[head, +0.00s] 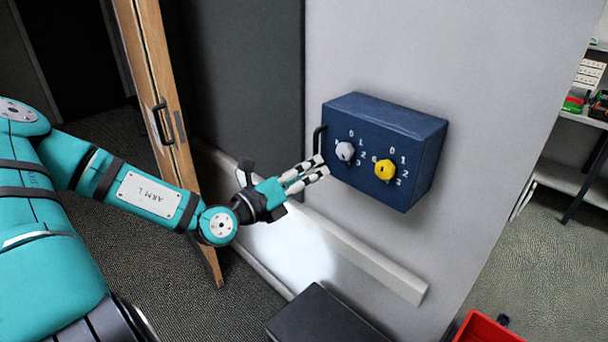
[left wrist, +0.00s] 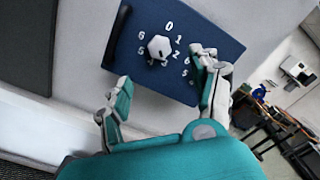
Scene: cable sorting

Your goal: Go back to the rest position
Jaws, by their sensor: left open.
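My left gripper (head: 318,172) is in front of a blue control box (head: 390,120) on the wall, at its lower left side. Its fingers point toward the box. In the left wrist view the gripper (left wrist: 165,100) is open, with nothing between its fingers. The box shows a white knob (head: 345,151) at the left and a yellow knob (head: 385,169) at the right, each ringed by digits. The white knob also shows in the left wrist view (left wrist: 159,47), apart from the fingers. The yellow knob is hidden there. My right gripper is in neither view.
A black handle or cable (head: 318,140) is at the box's left side. A white rail (head: 375,265) runs along the wall below. A dark box top (head: 325,318) and a red bin (head: 487,328) are at the bottom. A wooden door (head: 155,100) stands left; shelves (head: 575,165) stand right.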

